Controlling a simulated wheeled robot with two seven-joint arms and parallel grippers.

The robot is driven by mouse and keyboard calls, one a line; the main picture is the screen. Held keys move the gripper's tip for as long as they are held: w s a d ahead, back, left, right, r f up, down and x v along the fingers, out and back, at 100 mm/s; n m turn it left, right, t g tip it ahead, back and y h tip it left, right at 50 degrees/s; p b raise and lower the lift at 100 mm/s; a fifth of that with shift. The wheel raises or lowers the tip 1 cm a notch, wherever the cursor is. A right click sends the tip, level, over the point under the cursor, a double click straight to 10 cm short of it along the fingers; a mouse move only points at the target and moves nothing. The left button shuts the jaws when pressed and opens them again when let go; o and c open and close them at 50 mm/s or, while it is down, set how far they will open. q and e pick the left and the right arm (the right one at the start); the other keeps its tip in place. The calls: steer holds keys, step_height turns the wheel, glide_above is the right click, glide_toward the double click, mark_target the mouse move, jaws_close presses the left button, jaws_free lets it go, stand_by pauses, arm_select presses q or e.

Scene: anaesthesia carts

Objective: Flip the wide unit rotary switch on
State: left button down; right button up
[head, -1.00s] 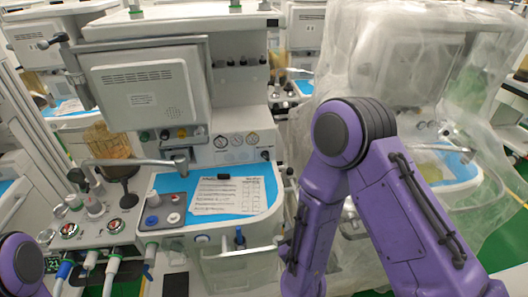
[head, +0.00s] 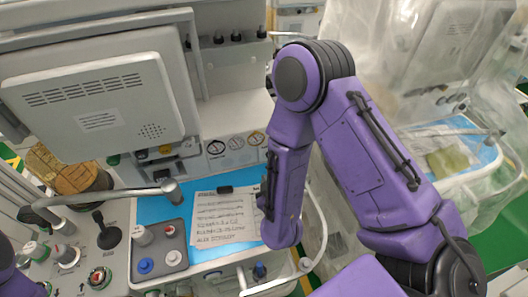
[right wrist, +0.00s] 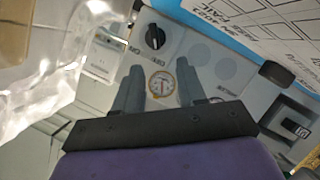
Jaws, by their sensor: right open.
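In the right wrist view a black rotary switch (right wrist: 154,38) sits on a grey panel, with ON and OFF lettering near it. My right gripper (right wrist: 158,84) is open and empty. Its two grey fingers point toward the panel, with the switch beyond their tips. In the head view the machine with the blue worktop (head: 150,210) stands in front of me. My right arm reaches down at its right side; the right fingers and the switch are hidden there. My left gripper is out of view; only a bit of purple arm shows at the left edge.
A plastic-draped machine (head: 425,60) stands close on the right. A monitor (head: 100,105) stands at upper left.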

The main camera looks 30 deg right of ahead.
steer(key=w+d+p, duration=0.1)
steer(key=w+d, duration=0.1)
steer(key=d, duration=0.1)
steer(key=shift+w+f+p, duration=0.35)
steer(key=shift+w, duration=0.05)
steer(key=x, duration=0.5)
steer(key=shift+w+a+f+p, duration=0.1)
steer(key=shift+a+f+p, duration=0.15)
steer(key=shift+a+p, duration=0.1)
steer(key=shift+s+r, duration=0.2)
steer(key=shift+s, duration=0.1)
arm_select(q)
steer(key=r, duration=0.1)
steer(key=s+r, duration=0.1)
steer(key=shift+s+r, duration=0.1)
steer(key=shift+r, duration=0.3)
arm_select(e)
steer(key=shift+w, duration=0.1)
jaws_close()
